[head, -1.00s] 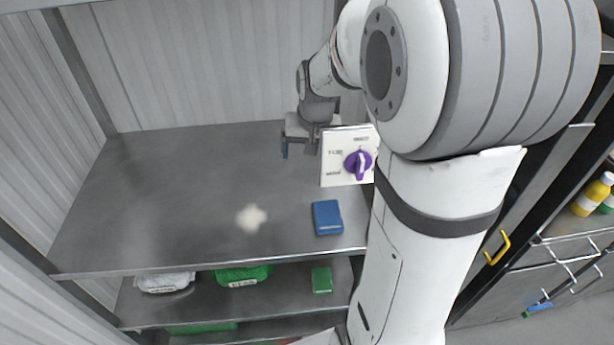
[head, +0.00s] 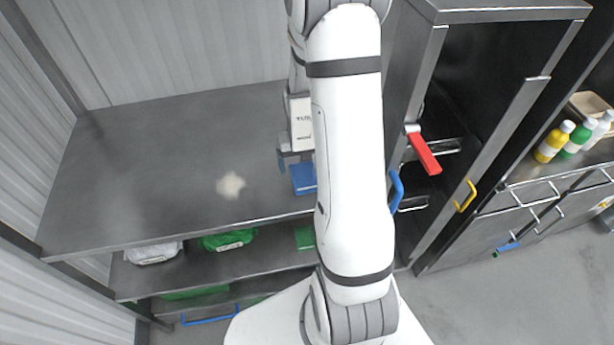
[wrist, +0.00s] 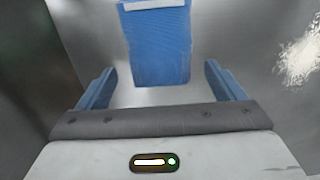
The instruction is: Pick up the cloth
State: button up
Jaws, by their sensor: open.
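The blue folded cloth (head: 303,179) lies on the grey metal table near its front right edge, partly hidden by my arm in the head view. In the wrist view the cloth (wrist: 160,45) lies ahead of and between my two blue fingers, with a pale stripe across its far end. My gripper (wrist: 161,85) is open and empty. In the head view my gripper (head: 290,160) hangs just behind the cloth, partly hidden by my arm.
White and green bags (head: 228,240) sit on the shelf below. A dark cabinet with a red handle (head: 423,153) stands at the right.

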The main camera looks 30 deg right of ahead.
jog(key=shift+f, duration=0.95)
jog(key=shift+c, duration=0.2)
jog(key=c, duration=1)
jog(key=shift+r, duration=0.1)
